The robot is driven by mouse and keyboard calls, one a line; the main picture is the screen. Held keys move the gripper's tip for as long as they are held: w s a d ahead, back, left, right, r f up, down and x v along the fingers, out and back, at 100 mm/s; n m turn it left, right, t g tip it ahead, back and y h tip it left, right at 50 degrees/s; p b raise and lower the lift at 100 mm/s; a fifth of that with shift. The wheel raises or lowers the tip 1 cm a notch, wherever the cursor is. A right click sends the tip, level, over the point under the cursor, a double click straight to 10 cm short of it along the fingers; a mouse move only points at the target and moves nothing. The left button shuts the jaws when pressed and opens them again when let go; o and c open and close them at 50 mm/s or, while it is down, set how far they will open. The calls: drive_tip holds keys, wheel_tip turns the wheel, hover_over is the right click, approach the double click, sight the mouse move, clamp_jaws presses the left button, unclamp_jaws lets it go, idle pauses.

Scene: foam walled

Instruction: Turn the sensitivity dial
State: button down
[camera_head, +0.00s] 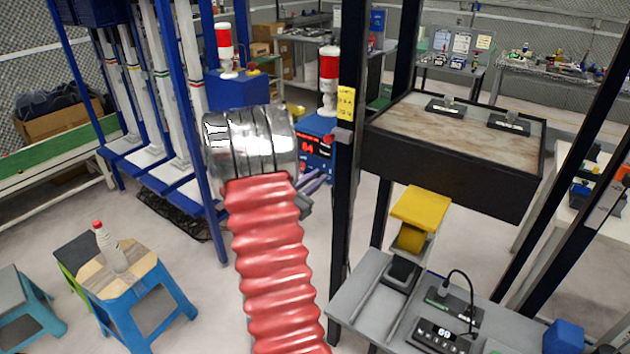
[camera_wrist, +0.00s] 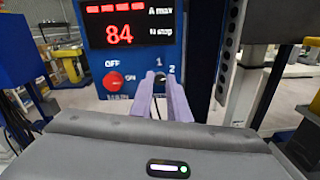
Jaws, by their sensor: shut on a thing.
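A blue control box (camera_wrist: 140,62) fills the upper middle of the wrist view. It has a red display (camera_wrist: 122,35) reading 84. Below the display is a red knob (camera_wrist: 113,82) marked OFF, ON and MAIN. To its right, by the marks 1 and 2, is a small dial (camera_wrist: 160,76), mostly hidden between my fingertips. My gripper (camera_wrist: 160,82) has its two pale purple fingers closed on this dial. In the head view, the box (camera_head: 316,126) stands behind my arm, and my gripper (camera_head: 318,180) is at its front, partly hidden.
A red-and-white beacon (camera_head: 328,82) stands on the box. A black post (camera_head: 347,200) rises close to the right. A blue frame with white columns (camera_head: 165,90) stands to the left. A blue stool (camera_head: 145,300) with a bottle (camera_head: 110,247) is at lower left.

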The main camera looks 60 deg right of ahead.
drive_tip(key=m, duration=0.4)
drive_tip(key=shift+d, duration=0.1)
drive_tip(key=m, duration=0.5)
idle(0.3)
drive_tip(key=c, duration=1.7)
unclamp_jaws()
drive_tip(key=a, duration=0.4)
drive_tip(key=w+a, duration=0.1)
drive_tip(key=a, duration=0.4)
drive_tip(key=w+a, duration=0.1)
drive_tip(key=a, duration=0.3)
drive_tip(key=shift+w+a+r, duration=0.15)
drive_tip(key=shift+w+a, duration=0.05)
drive_tip(key=shift+a, duration=0.15)
